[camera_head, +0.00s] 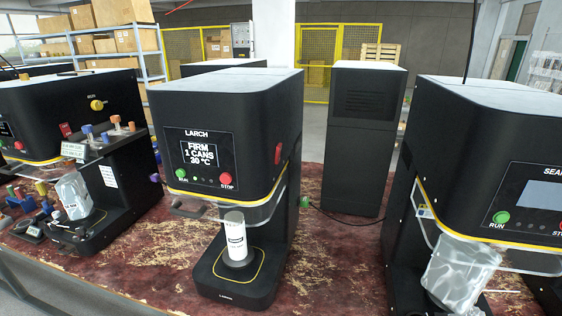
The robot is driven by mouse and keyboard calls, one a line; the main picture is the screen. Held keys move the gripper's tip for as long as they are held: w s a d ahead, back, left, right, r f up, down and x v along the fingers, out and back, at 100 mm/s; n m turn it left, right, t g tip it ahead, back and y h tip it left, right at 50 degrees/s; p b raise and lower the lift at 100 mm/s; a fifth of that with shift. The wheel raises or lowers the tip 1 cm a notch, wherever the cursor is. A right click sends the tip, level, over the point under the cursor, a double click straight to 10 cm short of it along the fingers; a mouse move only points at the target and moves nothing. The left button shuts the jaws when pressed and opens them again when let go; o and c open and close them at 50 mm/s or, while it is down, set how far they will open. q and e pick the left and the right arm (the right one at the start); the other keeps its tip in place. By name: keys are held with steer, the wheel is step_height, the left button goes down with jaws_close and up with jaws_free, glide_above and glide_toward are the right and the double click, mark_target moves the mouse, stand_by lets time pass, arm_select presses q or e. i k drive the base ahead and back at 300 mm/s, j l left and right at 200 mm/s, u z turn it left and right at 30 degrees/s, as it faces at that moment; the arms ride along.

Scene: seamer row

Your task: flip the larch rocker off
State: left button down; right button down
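The larch machine (240,120) is the black seamer in the middle, with the name LARCH above its display. The lit display (200,154) reads FIRM, 1 CANS, 20 °C. Below it are a green RUN button (180,173) and a red STOP button (226,179). A narrow red part (277,171) sits on the machine's right side; it may be the rocker, but its position is too small to read. A white can (236,236) stands upright on the round pad. Neither of my grippers is in view.
Another black machine (50,110) with coloured knobs stands left, and another seamer (490,170) stands right, each with a silvery container. A tall black cabinet (350,140) stands behind. The worn red tabletop (335,260) is clear between the larch machine and right seamer.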

mark_target(277, 158)
steer(key=l+u, duration=0.15)
steer(key=l, duration=1.1)
